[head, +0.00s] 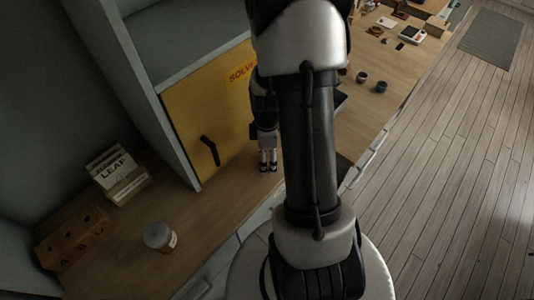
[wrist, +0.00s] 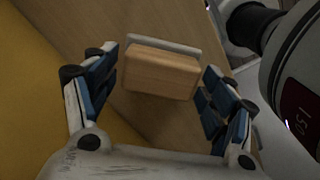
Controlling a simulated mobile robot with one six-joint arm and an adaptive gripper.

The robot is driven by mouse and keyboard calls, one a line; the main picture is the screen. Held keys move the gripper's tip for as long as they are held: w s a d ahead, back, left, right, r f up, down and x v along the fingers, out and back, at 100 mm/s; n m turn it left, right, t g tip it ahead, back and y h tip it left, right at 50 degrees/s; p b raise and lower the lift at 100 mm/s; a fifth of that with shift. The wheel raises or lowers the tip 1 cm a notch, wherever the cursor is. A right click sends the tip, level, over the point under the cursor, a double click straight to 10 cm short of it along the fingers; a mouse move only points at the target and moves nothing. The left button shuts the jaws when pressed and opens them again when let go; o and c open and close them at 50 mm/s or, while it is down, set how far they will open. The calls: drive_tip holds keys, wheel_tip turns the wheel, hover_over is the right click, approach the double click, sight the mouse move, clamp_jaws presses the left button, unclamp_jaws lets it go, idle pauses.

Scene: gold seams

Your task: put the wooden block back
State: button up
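The wooden block (wrist: 160,75) is a pale, rounded brick in the middle of the wrist view. A light grey strip (wrist: 165,43) shows along its far edge; I cannot tell what it is. My gripper (wrist: 158,84) is open, with one blue-padded finger on each side of the block and a visible gap at both sides. In the head view my gripper (head: 267,166) is low over the wooden counter (head: 215,222), in front of the yellow door. The block cannot be made out in the head view.
The yellow door (head: 205,110) with a black handle stands close to my gripper's left.

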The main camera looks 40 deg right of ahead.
idle(0.3)
wheel_tip(320, 180, up, 11)
drive_tip(key=p, duration=0.3)
drive_tip(key=a+r+m+t, duration=0.2)
drive_tip(key=a+r+m, duration=0.2)
drive_tip(key=a+r, duration=0.65)
drive_tip(key=s+a+r+m+t, duration=0.1)
drive_tip(key=s+a+r+m, duration=0.1)
drive_tip(key=s+a+r, duration=0.1)
drive_tip(key=s+a+r+m, duration=0.2)
drive_tip(key=s+a+r, duration=0.1)
drive_tip(key=s+a+r+m+t, duration=0.1)
drive_tip(key=s+a+r+m, duration=0.1)
drive_tip(key=s+a+r, duration=0.1)
drive_tip(key=shift+s+a+r+t, duration=0.15)
drive_tip(key=shift+s+a+t, duration=0.1)
drive_tip(key=shift+a+t, duration=0.05)
wheel_tip(320, 180, down, 4)
drive_tip(key=b, duration=0.3)
drive_tip(key=shift+r, duration=0.25)
